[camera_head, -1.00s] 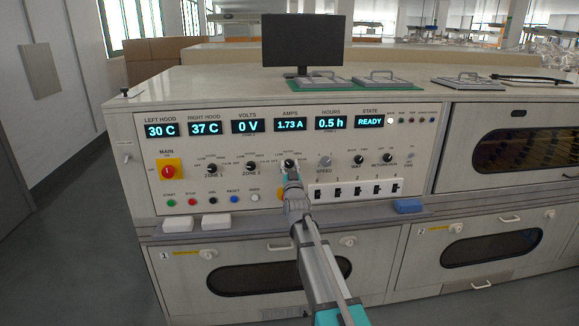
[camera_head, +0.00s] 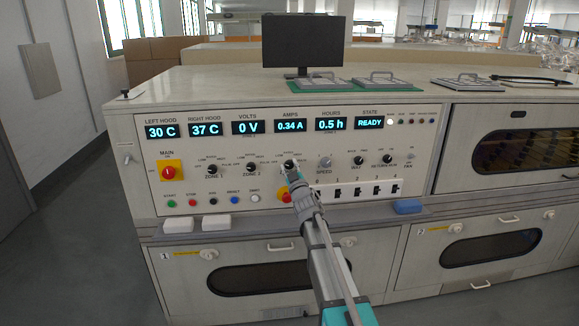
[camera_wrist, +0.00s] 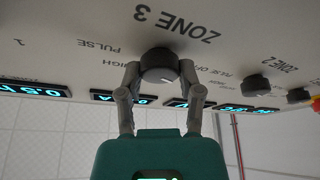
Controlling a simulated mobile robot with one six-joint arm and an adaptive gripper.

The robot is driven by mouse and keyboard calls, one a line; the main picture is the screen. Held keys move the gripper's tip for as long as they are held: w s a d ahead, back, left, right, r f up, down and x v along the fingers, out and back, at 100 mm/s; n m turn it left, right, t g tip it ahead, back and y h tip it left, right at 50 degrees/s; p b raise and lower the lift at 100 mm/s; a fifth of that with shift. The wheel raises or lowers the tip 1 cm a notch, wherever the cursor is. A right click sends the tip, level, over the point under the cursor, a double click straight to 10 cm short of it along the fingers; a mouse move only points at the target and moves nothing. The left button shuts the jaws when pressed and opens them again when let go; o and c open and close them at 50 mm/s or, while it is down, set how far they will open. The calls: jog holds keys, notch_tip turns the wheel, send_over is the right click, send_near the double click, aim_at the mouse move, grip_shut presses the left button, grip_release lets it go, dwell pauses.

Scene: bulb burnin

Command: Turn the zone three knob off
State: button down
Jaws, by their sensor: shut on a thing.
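The zone three knob (camera_wrist: 158,66) is a round black knob with a white pointer mark, under the "ZONE 3" lettering in the upside-down wrist view. My gripper (camera_wrist: 159,72) has one finger on each side of this knob and is shut on it. In the head view the knob (camera_head: 289,164) shows just above my gripper (camera_head: 290,172), which partly covers it and its labels. The AMPS display (camera_head: 290,127) reads 0.34 A.
The zone 2 knob (camera_head: 250,168) and zone 1 knob (camera_head: 212,170) are to the left, and the speed knob (camera_head: 325,162) is close on the right.

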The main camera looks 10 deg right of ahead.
jog(key=shift+n+g+y+p, duration=0.35)
jog(key=shift+n+y, duration=0.35)
jog(key=shift+n, duration=0.9)
jog(key=shift+c, duration=1.3)
grip_release()
jog(key=shift+m, duration=0.4)
